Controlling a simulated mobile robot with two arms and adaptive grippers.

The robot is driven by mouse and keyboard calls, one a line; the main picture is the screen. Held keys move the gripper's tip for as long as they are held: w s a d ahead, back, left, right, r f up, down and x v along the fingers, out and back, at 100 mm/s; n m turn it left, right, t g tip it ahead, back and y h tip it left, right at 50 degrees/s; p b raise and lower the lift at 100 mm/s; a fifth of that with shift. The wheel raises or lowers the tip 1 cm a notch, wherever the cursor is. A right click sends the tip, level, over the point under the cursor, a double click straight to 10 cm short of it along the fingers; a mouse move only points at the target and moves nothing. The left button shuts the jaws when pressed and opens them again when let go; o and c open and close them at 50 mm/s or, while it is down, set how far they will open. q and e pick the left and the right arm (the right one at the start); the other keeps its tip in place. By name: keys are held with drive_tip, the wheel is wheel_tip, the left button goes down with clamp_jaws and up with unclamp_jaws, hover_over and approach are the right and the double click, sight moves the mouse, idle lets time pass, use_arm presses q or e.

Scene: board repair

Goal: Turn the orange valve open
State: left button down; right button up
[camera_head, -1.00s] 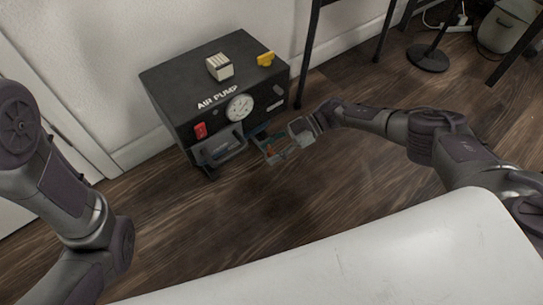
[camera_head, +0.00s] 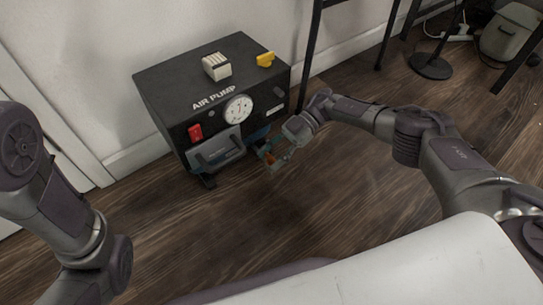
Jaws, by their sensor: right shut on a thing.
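The black air pump (camera_head: 165,88) stands on the floor by the wall. Its front has a round white gauge (camera_head: 238,109) and a red switch (camera_head: 195,132). The orange valve (camera_head: 271,158) is a small orange spot low at the pump's front right, mostly hidden by my right gripper. My right gripper (camera_head: 272,156) reaches in from the right and is shut on the orange valve. The fingers hide the valve's exact angle. My left arm is at the left edge; its gripper is out of the picture.
A yellow part (camera_head: 265,59) and a small whitish ribbed block (camera_head: 217,66) are on top of the pump. A white surface (camera_head: 400,268) fills the bottom right. Dark table legs stand behind right. Wooden floor (camera_head: 350,185) is clear in front.

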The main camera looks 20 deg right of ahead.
drive_tip(key=o, duration=1.2)
drive_tip(key=shift+a, duration=0.1)
drive_tip(key=shift+w+d, duration=0.1)
drive_tip(key=shift+d, duration=0.1)
drive_tip(key=v, duration=0.7)
drive_tip(key=shift+r, duration=0.1)
drive_tip(key=shift+d, duration=0.15)
